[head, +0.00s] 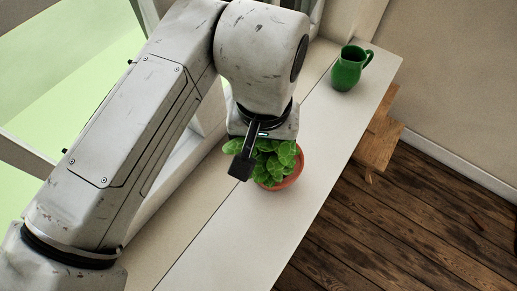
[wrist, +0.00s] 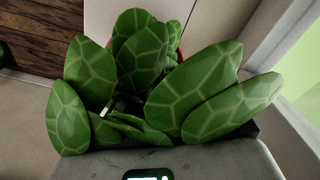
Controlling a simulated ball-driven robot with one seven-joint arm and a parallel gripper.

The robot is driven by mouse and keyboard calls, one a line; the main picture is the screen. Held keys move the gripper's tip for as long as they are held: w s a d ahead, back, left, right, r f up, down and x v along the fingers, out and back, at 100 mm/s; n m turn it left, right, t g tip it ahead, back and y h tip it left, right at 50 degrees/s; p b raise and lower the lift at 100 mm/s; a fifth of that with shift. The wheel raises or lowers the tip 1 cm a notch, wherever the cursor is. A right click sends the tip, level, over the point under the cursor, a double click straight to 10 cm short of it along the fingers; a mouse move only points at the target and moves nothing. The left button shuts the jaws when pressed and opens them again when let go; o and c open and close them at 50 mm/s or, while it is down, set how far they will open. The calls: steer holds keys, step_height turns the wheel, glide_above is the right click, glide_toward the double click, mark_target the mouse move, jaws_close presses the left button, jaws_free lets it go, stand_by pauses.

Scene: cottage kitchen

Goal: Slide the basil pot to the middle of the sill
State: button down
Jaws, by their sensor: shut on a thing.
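The basil pot (head: 292,180) is a terracotta pot with large green leaves, standing on the white sill (head: 232,225). My gripper (head: 247,160) is over the plant at its window side and is shut on the basil pot. One dark finger shows in the head view; the other is hidden by the leaves and my wrist. In the wrist view the basil leaves (wrist: 140,58) fill the middle and cover most of the pot and the fingers. Only a sliver of the pot's rim shows behind them.
A green jug (head: 347,70) stands on the sill toward its far end. A wooden stool or step (head: 377,140) is beside the sill, above the plank floor (head: 400,220). The window is on the left. The sill is clear between pot and jug and on the near side.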

steer(key=shift+w+d, duration=0.1)
steer(key=shift+d, duration=0.3)
steer(key=c, duration=1)
jaws_free()
steer(key=shift+c, duration=0.2)
steer(key=shift+r, duration=0.1)
step_height(320, 180, up, 10)
steer(key=shift+r+b, duration=0.25)
steer(key=shift+b, duration=0.55)
